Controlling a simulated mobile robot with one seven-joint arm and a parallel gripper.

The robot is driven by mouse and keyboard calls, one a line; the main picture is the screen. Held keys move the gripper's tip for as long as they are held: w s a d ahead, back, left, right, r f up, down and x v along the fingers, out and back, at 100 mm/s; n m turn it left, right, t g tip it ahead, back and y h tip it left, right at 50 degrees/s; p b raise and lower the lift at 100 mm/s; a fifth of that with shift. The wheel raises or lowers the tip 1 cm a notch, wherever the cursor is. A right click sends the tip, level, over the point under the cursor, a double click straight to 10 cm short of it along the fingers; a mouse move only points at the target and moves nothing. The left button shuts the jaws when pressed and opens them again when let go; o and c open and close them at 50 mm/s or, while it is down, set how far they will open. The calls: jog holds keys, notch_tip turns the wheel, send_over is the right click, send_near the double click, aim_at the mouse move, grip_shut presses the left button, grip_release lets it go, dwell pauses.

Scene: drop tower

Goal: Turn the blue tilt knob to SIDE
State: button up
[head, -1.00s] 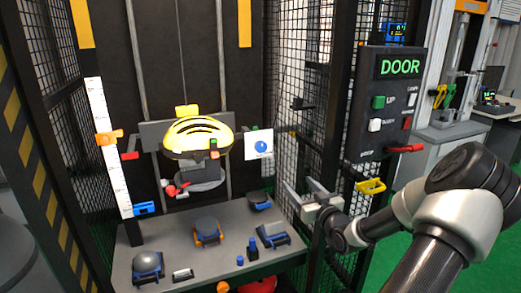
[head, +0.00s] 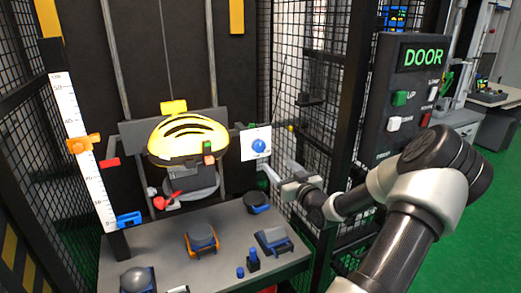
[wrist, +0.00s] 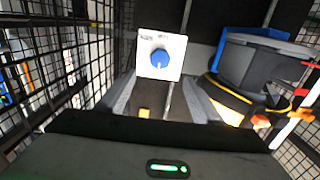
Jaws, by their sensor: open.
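The blue tilt knob (head: 258,146) sits on a white square plate (head: 248,134) right of the yellow helmet (head: 188,135). In the wrist view the knob (wrist: 160,58) is round and blue, with a small pale mark at its lower edge. Dark lettering shows along the top of the plate (wrist: 147,66), too small to read surely. My gripper (head: 274,172) is open and empty, just right of and below the plate in the head view. In the wrist view my gripper's fingers (wrist: 158,103) are spread below the knob, apart from it.
Mesh cage walls (head: 308,130) stand close to my arm. A grey table (head: 222,222) below holds several blocks and domed pieces. A ruler (head: 82,150) with an orange slider stands left. The DOOR panel (head: 376,105) is at right. The helmet's carriage fills the right of the wrist view.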

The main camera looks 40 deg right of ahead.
aim_at(260, 148)
jog(key=b+x, duration=0.2)
jog(key=x, duration=1.2)
jog(key=shift+w+d, duration=0.1)
jog(key=shift+w, duration=0.3)
jog(key=c, duration=1)
jog(key=shift+c, duration=0.2)
